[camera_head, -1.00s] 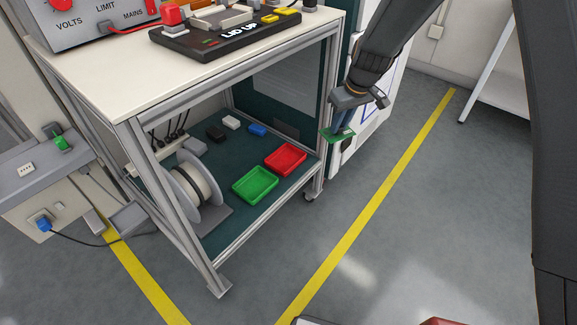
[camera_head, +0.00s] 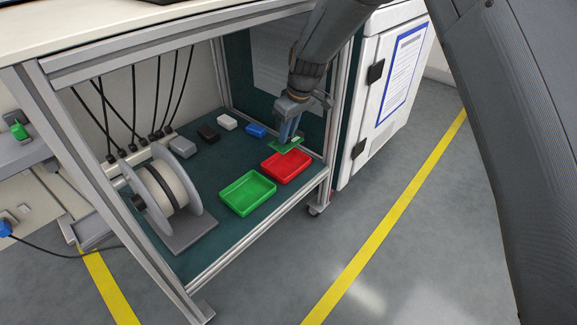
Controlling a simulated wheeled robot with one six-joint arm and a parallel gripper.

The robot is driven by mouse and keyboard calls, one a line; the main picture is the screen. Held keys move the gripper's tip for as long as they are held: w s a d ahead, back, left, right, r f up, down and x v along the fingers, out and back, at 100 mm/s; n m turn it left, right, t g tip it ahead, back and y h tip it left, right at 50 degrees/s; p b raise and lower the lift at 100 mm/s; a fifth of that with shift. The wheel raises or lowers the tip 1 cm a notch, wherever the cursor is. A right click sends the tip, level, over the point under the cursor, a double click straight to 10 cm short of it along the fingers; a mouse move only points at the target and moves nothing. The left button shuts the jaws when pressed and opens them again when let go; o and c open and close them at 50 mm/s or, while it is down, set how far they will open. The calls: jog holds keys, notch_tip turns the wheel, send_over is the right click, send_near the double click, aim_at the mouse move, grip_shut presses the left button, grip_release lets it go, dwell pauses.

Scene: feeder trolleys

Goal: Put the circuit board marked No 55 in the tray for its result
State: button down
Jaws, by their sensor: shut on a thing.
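My gripper (camera_head: 288,138) points down and is shut on a small green circuit board (camera_head: 290,146). The board is held roughly flat, above the far part of the red tray (camera_head: 285,168). The red tray sits on the lower shelf of the trolley, and what shows of its inside is empty. The green tray (camera_head: 248,194) sits to its left and nearer, and it is empty. No number or result mark on the board can be read from here.
The lower shelf (camera_head: 215,155) also bears a cable reel (camera_head: 167,188) at the left and several small boxes at the back. A trolley post (camera_head: 338,110) stands right of my gripper, and the tabletop (camera_head: 150,25) is overhead. A white cabinet (camera_head: 385,85) stands to the right.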

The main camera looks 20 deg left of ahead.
aim_at(291, 145)
notch_tip(291, 145, down, 10)
jog(key=b, duration=0.3)
jog(key=shift+r, duration=0.15)
jog(key=c, duration=1.7)
grip_release()
jog(key=shift+o, duration=0.2)
jog(key=p+v, duration=0.4)
jog(key=v, duration=0.8)
jog(key=shift+s+r, duration=0.1)
jog(key=s+d+r+m, duration=0.2)
jog(key=s+d+r, duration=0.2)
jog(key=s, duration=0.7)
jog(key=s+d+r+m+h, duration=0.1)
jog(key=s+d+r, duration=0.3)
jog(key=s+d, duration=0.5)
jog(key=s+d+r+m+g, duration=0.1)
jog(key=s+d+r+m, duration=0.3)
jog(key=s, duration=1)
jog(key=d, duration=0.3)
jog(key=shift+d+h, duration=0.25)
jog(key=shift+h, duration=0.05)
